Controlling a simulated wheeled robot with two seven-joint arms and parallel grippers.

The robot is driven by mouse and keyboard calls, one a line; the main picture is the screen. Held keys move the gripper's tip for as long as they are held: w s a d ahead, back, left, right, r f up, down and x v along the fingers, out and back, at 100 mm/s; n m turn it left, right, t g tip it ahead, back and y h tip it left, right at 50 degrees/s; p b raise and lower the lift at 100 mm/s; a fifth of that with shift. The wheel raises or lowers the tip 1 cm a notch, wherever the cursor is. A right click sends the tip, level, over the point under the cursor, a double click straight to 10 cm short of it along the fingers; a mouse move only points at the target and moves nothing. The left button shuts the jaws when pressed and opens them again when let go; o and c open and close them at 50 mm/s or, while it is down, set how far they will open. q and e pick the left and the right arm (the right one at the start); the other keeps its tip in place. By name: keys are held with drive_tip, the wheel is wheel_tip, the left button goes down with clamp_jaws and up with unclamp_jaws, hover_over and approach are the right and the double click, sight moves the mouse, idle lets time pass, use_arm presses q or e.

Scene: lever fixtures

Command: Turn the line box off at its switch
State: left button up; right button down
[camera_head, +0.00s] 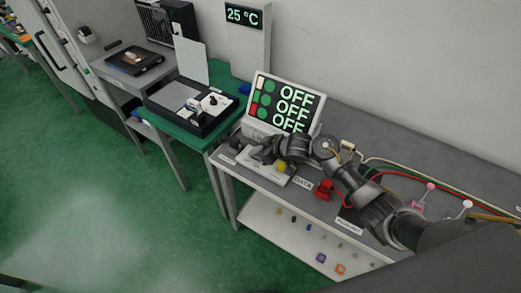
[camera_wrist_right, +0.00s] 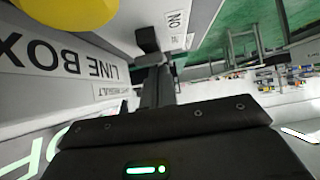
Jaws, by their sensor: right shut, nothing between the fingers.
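The line box (camera_head: 273,174) is a pale housing on the grey bench in the head view. A yellow knob (camera_head: 283,167) is on it, also at the top left of the right wrist view (camera_wrist_right: 70,8). The wrist view shows its upside-down LINE BOX label (camera_wrist_right: 58,58) and a small ON label (camera_wrist_right: 175,20). A dark piece (camera_wrist_right: 147,38), perhaps the switch, stands beside that label. My right gripper (camera_head: 257,153) is shut and empty over the box's left end. Its fingers (camera_wrist_right: 156,85) reach towards the dark piece; contact is unclear. My left gripper is out of view.
A screen (camera_head: 284,104) behind the box reads OFF on three lines. A red connector (camera_head: 324,188) sits by the DATA label (camera_head: 303,183), with cables and pink and white levers farther right. A green-topped table (camera_head: 190,137) with a black device stands left. Green floor in front is clear.

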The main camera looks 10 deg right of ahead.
drive_tip(key=shift+w+a+r, duration=0.1)
drive_tip(key=shift+w+a, duration=0.4)
drive_tip(key=shift+w, duration=0.05)
drive_tip(key=shift+r, duration=0.15)
drive_tip(key=shift+r+p, duration=0.35)
drive_tip(key=shift+p, duration=0.2)
drive_tip(key=r+p, duration=0.2)
drive_tip(key=p, duration=0.1)
drive_tip(key=r+p, duration=0.1)
drive_tip(key=r, duration=0.1)
drive_tip(key=shift+w+a, duration=0.25)
drive_tip(key=shift+s+d+r+b, duration=0.3)
drive_tip(key=shift+d+b, duration=0.1)
drive_tip(key=s+d+r, duration=0.3)
drive_tip(key=r, duration=0.3)
drive_tip(key=shift+s+r, duration=0.2)
drive_tip(key=shift+r, duration=0.2)
